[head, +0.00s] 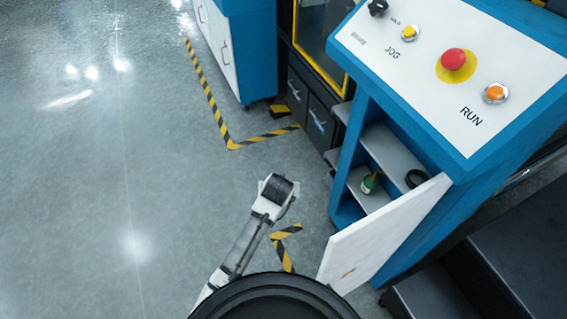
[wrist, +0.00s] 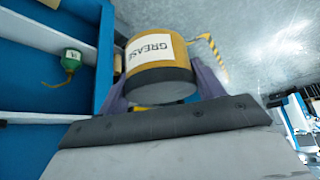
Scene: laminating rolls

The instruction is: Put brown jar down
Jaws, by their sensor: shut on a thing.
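The brown jar (wrist: 158,66), with a white label reading GREASE and a dark grey end, shows in the wrist view. My gripper (wrist: 162,80) is shut on it, with one finger on each side. The jar is held beside the open blue cabinet, clear of its shelves. In the head view my arm reaches over the floor left of the cabinet; I cannot make out the jar there.
The blue cabinet (head: 348,165) has white shelves and an open white door (head: 385,232). A green bottle (head: 370,183) and a black ring (head: 416,179) sit inside. The bottle also shows in the wrist view (wrist: 71,58). Open floor (head: 110,180) lies left.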

